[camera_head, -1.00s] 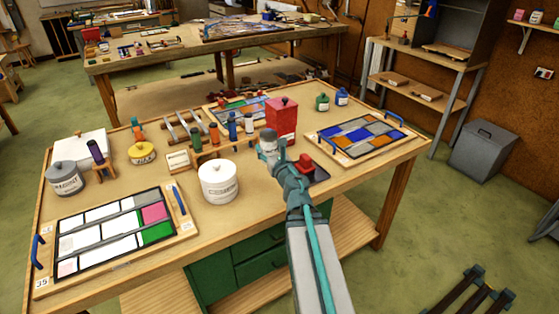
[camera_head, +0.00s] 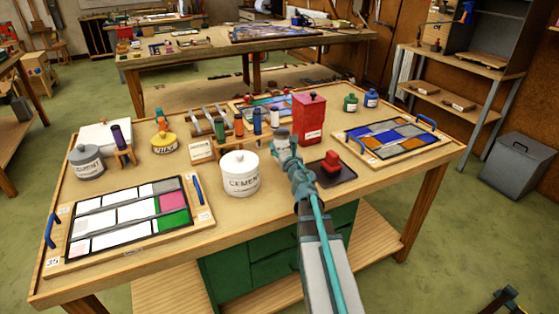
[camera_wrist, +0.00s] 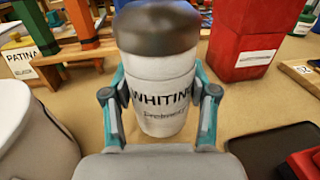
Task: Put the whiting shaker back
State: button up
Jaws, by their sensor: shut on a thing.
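The whiting shaker (camera_wrist: 155,72) is white with a dark grey top and a "WHITING" label. It fills the middle of the wrist view, upright. My gripper (camera_wrist: 160,104) is shut on it, one teal finger on each side. In the head view the shaker (camera_head: 283,135) shows at the end of my arm, just left of the red tin (camera_head: 308,120); my gripper (camera_head: 285,150) is partly hidden there by my own arm. I cannot tell whether the shaker's base touches the table.
The white cement jar (camera_head: 241,175) stands close on the left. A dark tray (camera_head: 345,175) with a red block (camera_head: 331,162) lies on the right. Leaded panels lie left (camera_head: 58,262) and right (camera_head: 343,138).

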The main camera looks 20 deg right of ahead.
jog(key=f+b, duration=0.1)
jog(key=w+f+b, duration=0.1)
jog(key=f+b, duration=0.1)
jog(key=shift+f, duration=0.15)
jog(key=shift+s+f+b, duration=0.1)
jog(key=shift+f+b, duration=0.2)
jog(key=shift+f, duration=0.05)
jog(key=shift+f, duration=0.25)
jog(key=o, duration=1.4)
jog(key=shift+r, duration=0.1)
jog(key=shift+c, duration=0.2)
